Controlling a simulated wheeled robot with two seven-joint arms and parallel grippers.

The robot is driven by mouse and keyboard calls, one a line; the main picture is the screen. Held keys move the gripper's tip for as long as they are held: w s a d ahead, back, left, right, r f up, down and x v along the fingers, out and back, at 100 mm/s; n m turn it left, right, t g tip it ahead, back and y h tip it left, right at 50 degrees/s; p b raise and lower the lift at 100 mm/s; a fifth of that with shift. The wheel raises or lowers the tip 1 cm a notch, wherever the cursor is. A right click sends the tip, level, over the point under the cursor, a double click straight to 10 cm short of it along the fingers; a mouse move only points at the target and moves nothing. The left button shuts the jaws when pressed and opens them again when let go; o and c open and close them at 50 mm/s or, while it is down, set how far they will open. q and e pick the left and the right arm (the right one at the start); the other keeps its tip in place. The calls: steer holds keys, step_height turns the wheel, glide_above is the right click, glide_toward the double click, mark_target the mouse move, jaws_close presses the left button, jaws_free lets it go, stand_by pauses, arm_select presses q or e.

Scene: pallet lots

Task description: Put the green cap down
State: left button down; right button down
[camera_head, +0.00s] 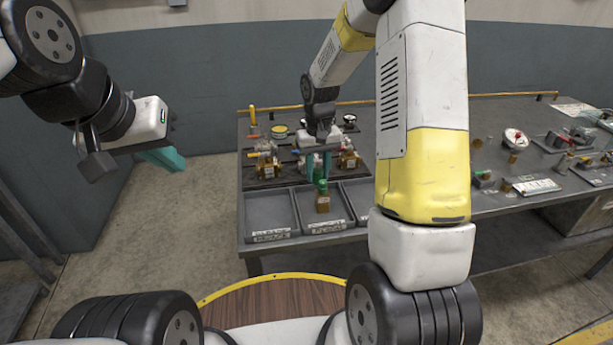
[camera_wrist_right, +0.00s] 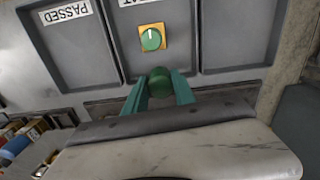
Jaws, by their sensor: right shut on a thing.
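My right gripper (camera_head: 318,168) is over the middle tray (camera_head: 340,218), its teal fingers pointing down. In the right wrist view the fingers (camera_wrist_right: 159,90) are shut on the green cap (camera_wrist_right: 160,78), a small rounded dark green piece. A brass-coloured square block with a green round top and a white mark (camera_wrist_right: 151,38) lies in the middle tray, apart from the held cap in that view. The block (camera_head: 323,204) also shows in the head view, below the fingers. My left gripper (camera_head: 163,158) hangs empty away from the bench at the left; its jaw gap is hidden.
A left tray (camera_head: 246,222) appears empty; a right tray is partly hidden by my arm. Brass valve pieces (camera_head: 266,160) and gauges (camera_head: 279,131) stand behind the trays. A round dial (camera_head: 515,138) and fittings lie on the bench at right.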

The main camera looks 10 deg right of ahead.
mark_target(318, 169)
steer(key=shift+f, duration=2.55)
steer(key=shift+f, duration=0.1)
steer(key=c, duration=1)
jaws_free()
steer(key=shift+c, duration=0.2)
step_height(318, 169, up, 12)
steer(key=shift+f, duration=0.1)
steer(key=s+r+t+y, duration=0.1)
steer(key=s+r+t, duration=0.2)
steer(key=s+r, duration=0.5)
steer(key=s+r+t+y, duration=0.1)
steer(key=s+r+t, duration=0.2)
steer(key=s+r, duration=0.5)
steer(key=s, duration=0.7)
steer(key=shift+s+r+m, duration=0.15)
steer(key=shift+s+m, duration=0.15)
